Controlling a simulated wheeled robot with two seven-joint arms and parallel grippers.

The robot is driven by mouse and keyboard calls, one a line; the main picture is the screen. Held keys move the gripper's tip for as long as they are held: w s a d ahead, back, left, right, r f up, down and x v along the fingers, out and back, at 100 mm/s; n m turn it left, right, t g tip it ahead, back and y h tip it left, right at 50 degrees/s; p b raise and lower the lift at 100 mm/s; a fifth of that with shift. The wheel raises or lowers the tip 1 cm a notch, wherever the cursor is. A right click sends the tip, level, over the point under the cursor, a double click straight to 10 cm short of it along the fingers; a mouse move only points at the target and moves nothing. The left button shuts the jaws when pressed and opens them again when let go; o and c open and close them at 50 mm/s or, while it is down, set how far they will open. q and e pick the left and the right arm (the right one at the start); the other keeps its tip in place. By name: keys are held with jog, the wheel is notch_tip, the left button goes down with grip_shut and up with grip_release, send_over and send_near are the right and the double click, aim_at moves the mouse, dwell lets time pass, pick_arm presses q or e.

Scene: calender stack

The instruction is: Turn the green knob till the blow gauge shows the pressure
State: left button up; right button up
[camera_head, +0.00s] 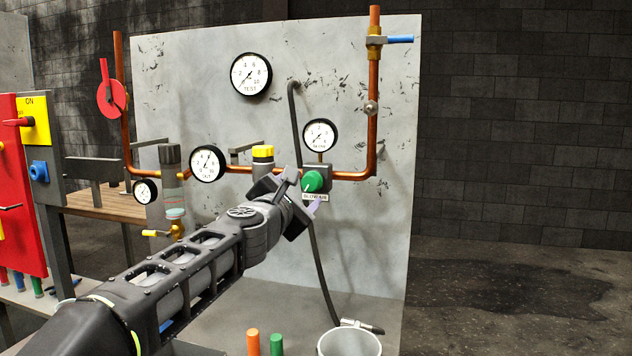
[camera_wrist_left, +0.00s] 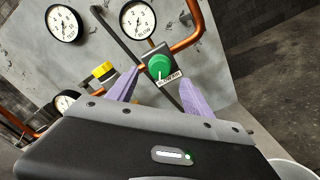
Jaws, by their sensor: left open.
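In the left wrist view the green knob (camera_wrist_left: 159,67) shows ahead of and between my two purple fingers. My left gripper (camera_head: 300,191) is open and close to the knob; I cannot tell whether a finger touches it. The blow gauge (camera_head: 320,135) is above the knob, and it also shows in the left wrist view (camera_wrist_left: 138,20). Its needle is too small to read surely. My right gripper is not in view.
A yellow-capped valve (camera_head: 263,153) stands left of the knob, with another gauge (camera_head: 207,164) beyond it. Copper pipe (camera_head: 348,176) runs behind the knob. A black hose (camera_head: 322,270) hangs below it. A white cup (camera_head: 349,342) and two coloured pegs stand at the bottom.

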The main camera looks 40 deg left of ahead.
aim_at(309, 184)
pick_arm(q)
jog(key=shift+s, duration=0.2)
jog(key=shift+w, duration=0.1)
jog(key=shift+p+x, duration=0.6)
jog(key=shift+x, duration=3.3)
jog(key=shift+c, duration=0.2)
grip_shut()
